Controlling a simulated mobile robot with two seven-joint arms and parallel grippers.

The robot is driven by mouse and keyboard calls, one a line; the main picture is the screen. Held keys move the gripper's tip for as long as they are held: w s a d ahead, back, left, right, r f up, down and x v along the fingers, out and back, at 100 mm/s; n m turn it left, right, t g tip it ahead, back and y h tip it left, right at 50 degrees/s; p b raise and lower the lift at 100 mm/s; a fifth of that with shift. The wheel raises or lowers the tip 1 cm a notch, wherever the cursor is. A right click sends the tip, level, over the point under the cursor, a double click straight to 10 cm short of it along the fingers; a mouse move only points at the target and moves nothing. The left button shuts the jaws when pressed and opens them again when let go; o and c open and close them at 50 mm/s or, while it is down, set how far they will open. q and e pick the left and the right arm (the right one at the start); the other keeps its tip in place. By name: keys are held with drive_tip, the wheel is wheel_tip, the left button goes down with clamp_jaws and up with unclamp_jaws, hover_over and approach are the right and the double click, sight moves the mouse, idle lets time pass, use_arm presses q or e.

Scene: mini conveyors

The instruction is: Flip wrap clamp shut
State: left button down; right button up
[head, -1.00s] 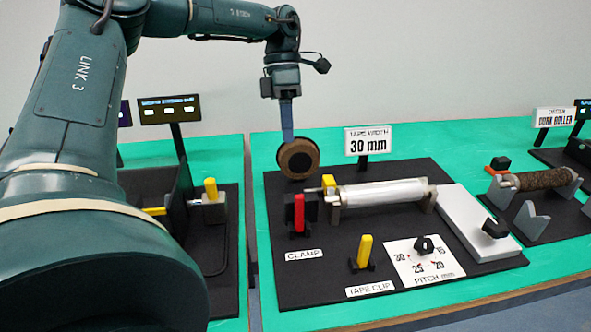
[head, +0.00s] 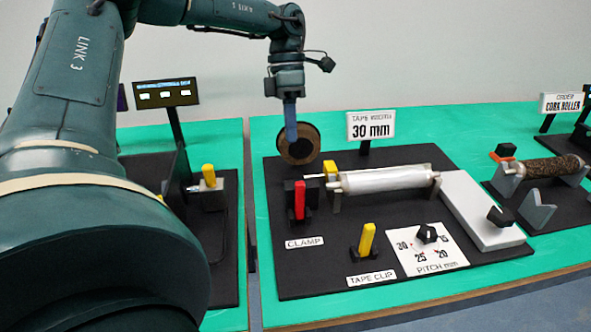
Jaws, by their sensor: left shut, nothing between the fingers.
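The wrap clamp is a red lever (head: 299,200) standing upright in a black block, behind the white CLAMP label (head: 305,243). My left gripper (head: 291,139) comes down from above, fingers shut and empty. Its tip overlaps the upper face of a round dark disc with a brown rim (head: 303,156), behind and above the lever. I cannot tell whether the tip touches the disc. The gripper is apart from the red lever. A white roller (head: 388,179) lies to the right of the clamp. My right gripper is not in view.
A yellow tape clip lever (head: 367,240) stands in front. A pitch dial (head: 427,233) is to its right. A 30 mm sign (head: 371,126) stands behind the roller. Other stations with a cork roller (head: 553,167) and a yellow lever (head: 208,175) flank the black board.

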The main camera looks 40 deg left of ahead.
sight(300, 201)
use_arm(q)
drive_tip(key=s+d+f, duration=0.1)
drive_tip(key=f, duration=0.1)
drive_tip(key=s+d+f, duration=0.1)
drive_tip(key=s+d+f+p, duration=0.1)
drive_tip(key=d+f, duration=0.1)
drive_tip(key=shift+s+f, duration=0.2)
drive_tip(key=shift+f, duration=0.15)
drive_tip(key=shift+s+d, duration=0.25)
drive_tip(key=shift+d, duration=0.15)
drive_tip(key=shift+f, duration=0.1)
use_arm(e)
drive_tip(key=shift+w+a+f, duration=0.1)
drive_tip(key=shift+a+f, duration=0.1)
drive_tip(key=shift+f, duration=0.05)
